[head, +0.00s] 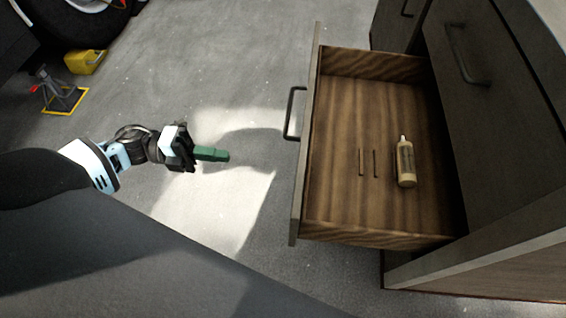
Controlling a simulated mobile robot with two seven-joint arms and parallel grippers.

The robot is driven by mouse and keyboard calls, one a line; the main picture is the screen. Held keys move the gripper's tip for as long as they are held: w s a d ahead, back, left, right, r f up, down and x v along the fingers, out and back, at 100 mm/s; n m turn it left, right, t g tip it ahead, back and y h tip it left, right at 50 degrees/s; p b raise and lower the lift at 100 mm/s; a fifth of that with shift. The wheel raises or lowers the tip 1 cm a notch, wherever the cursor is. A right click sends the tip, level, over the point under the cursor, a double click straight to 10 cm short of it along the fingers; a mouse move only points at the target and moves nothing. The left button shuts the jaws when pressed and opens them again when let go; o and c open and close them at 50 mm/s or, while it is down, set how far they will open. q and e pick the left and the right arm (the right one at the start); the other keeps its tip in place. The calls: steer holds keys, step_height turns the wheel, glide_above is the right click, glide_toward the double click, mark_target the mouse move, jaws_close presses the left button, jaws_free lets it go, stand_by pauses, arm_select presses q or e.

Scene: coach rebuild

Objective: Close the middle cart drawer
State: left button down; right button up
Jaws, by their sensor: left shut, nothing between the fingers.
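The open drawer (328,215) sticks out to the left from the dark wooden cart (500,110). Its front panel (307,150) stands on edge and carries a dark bar handle (291,113) on the outer side. A tan bottle (405,165) and two thin brown sticks (368,163) lie inside the drawer. My left gripper (222,155), with green fingers, is shut and empty. It is to the left of the front panel, with a clear gap, and points toward it. My right gripper is not in view.
Another closed drawer front with a handle (464,55) is at the upper right. A yellow can (86,62), a jack stand (58,92) and a wheel (80,18) are at the upper left. The grey floor between my left gripper and the drawer is clear.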

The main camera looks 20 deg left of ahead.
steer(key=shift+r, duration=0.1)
arm_select(q)
steer(key=x, duration=1.4)
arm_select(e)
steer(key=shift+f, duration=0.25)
